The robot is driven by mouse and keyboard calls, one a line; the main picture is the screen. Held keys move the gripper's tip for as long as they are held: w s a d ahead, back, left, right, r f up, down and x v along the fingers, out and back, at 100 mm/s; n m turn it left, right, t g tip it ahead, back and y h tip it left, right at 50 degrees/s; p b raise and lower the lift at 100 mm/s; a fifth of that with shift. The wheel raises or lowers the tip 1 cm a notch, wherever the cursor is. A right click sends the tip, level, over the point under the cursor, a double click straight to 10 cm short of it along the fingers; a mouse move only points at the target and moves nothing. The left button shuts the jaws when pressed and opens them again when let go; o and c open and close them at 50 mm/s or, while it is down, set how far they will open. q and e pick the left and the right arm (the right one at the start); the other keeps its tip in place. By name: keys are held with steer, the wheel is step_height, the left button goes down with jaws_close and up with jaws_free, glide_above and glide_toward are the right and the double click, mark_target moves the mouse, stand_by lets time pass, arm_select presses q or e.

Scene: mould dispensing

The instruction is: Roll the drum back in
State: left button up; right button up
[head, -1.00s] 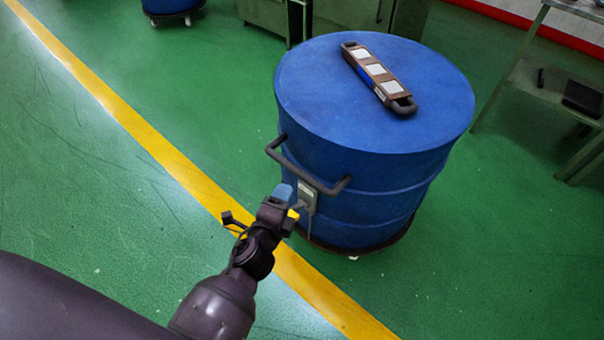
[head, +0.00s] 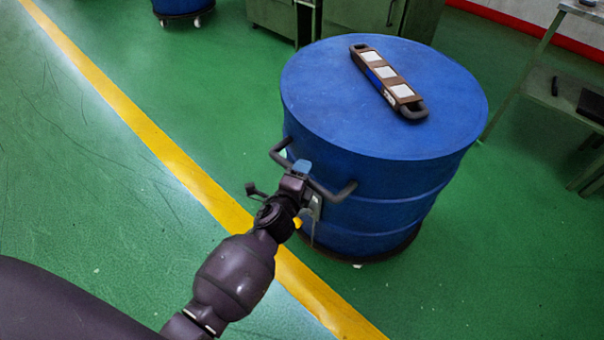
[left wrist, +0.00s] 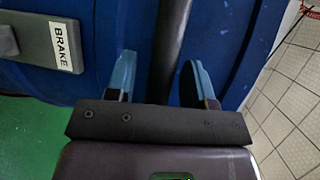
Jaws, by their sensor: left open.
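The blue drum (head: 385,110) stands upright on a dark wheeled base (head: 375,255) on the green floor. A dark bar handle (head: 340,192) sticks out from its near left side. My left gripper (head: 302,168) is at this handle. In the left wrist view my left gripper (left wrist: 158,80) is open, with the handle bar (left wrist: 168,45) running between its two blue-tipped fingers. A grey brake box (left wrist: 25,38) with a white "BRAKE" label is on the drum beside the handle. My right gripper is not in view.
A brown device with pale panels (head: 388,82) lies on the drum lid. A yellow floor line (head: 150,130) passes left of the drum. Another blue drum (head: 180,8) and green cabinets (head: 365,18) stand behind. A green table (head: 545,95) is at the right.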

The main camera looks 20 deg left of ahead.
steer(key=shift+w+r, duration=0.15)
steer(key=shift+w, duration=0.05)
arm_select(q)
jaws_close()
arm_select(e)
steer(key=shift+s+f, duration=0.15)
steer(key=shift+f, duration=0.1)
arm_select(q)
steer(key=shift+w, duration=0.15)
